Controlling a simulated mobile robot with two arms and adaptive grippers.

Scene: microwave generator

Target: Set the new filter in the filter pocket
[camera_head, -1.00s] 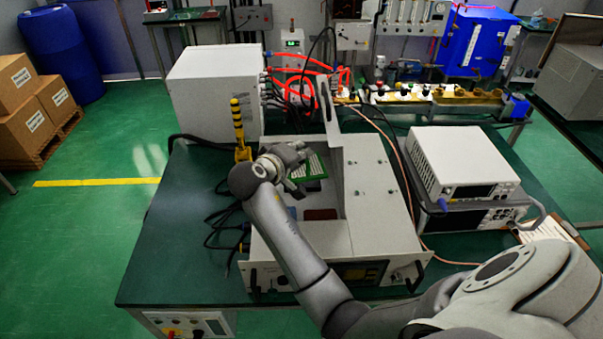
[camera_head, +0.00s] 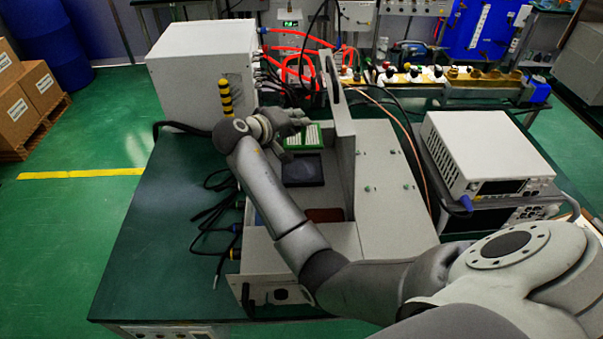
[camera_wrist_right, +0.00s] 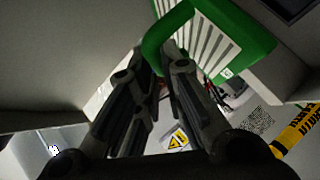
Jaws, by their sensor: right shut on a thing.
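The new filter (camera_head: 308,137), a green frame with white pleats, is at the back of the open unit's compartment in the head view. In the right wrist view its pleated face (camera_wrist_right: 206,42) and rounded green handle are at the top. My right gripper (camera_head: 292,140) is shut on the filter's green handle; its fingers (camera_wrist_right: 156,68) also show in the wrist view. I cannot tell whether the filter touches the unit. I cannot make out the filter pocket for certain; the gripper and filter cover part of the compartment's back. My left gripper is not in view.
The open unit has a tall upright plate (camera_head: 341,130) just right of the filter. A dark square part (camera_head: 303,171) lies on its floor. A white cabinet (camera_head: 203,70) with cables stands behind left. Instruments (camera_head: 487,155) are stacked at right. The bench's left front (camera_head: 160,260) is clear.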

